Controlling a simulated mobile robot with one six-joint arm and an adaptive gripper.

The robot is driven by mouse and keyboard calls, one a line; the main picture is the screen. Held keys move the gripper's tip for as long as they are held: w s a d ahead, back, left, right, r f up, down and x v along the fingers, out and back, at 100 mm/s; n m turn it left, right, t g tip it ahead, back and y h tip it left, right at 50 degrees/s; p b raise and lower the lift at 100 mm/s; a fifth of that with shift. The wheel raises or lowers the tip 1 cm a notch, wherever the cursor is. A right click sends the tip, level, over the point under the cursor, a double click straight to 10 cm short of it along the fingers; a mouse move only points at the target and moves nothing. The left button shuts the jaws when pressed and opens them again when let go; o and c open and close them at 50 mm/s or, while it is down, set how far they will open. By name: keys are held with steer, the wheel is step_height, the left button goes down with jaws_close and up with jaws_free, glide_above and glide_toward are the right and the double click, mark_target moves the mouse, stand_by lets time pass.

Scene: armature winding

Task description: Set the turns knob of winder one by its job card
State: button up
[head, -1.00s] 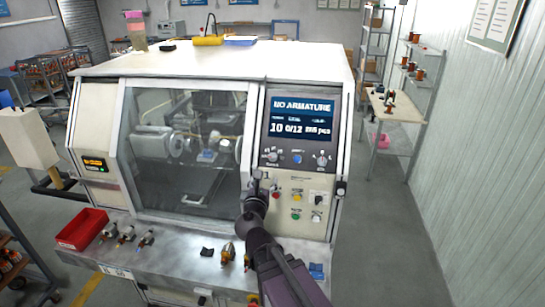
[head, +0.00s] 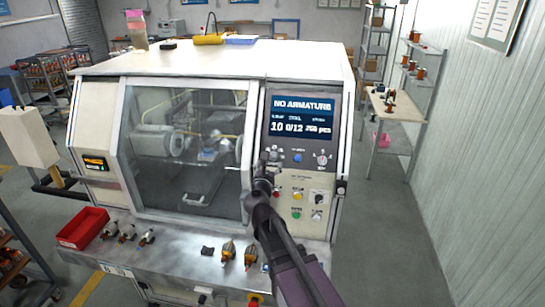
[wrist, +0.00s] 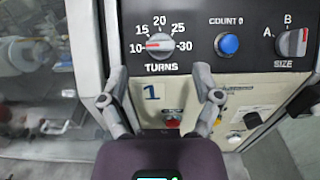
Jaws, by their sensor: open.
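The turns knob (wrist: 160,45) is a grey dial on the black panel in the wrist view, with marks from 10 to 30. Its red pointer line lies toward the 10. In the head view my gripper (head: 263,172) is in front of the winder's control panel, just below the knob. The winder's screen (head: 299,116) reads "NO ARMATURE", 10 and 0/12. I cannot make out a job card.
A blue count button (wrist: 228,44) and a size knob (wrist: 291,43) are right of the turns knob. Red and yellow buttons (head: 297,195) sit lower. The glass door (head: 186,150) is left. A red bin (head: 82,228) and several small parts lie on the front ledge.

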mark_target(272, 155)
steer(key=shift+x, duration=2.85)
jaws_close()
